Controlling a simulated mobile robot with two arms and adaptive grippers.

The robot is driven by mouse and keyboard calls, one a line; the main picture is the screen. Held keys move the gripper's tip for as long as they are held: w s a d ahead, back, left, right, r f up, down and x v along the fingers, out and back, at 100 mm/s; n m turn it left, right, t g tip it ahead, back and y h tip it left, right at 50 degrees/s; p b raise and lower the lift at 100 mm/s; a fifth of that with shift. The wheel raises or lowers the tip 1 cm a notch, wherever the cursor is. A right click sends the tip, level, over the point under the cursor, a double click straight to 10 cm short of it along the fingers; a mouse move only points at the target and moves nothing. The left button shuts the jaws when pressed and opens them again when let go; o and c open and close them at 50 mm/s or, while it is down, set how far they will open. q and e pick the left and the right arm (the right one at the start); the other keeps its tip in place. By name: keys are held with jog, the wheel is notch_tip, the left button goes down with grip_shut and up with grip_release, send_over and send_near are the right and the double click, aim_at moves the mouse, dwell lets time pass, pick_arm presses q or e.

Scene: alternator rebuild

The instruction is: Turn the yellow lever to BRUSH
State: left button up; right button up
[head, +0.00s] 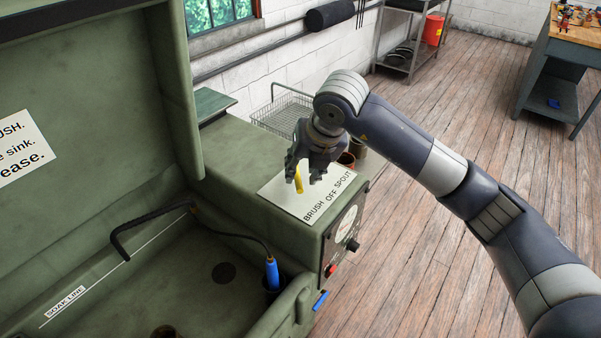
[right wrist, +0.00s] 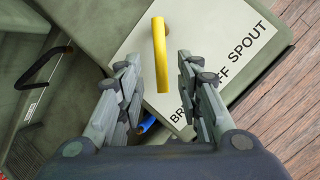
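The yellow lever (head: 298,181) stands on a white label plate (head: 285,199) on top of the green parts washer. The plate reads BRUSH, OFF and SPOUT; a finger covers part of the lettering in the right wrist view. My right gripper (head: 315,172) is above the plate, at the lever. In the right wrist view my right gripper (right wrist: 160,95) has its fingers apart, with the lever (right wrist: 160,60) between and beyond them and gaps on both sides. I cannot tell exactly which word the lever points to. My left gripper is out of view.
The washer's sink holds a black spout (head: 150,221) and a blue-handled brush (head: 271,273). Its raised lid (head: 110,90) stands at left. A wire basket (head: 283,112) is behind the plate. A control panel with a gauge (head: 346,224) faces right, towards open wooden floor.

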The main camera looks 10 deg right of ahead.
jog(key=v, duration=0.9)
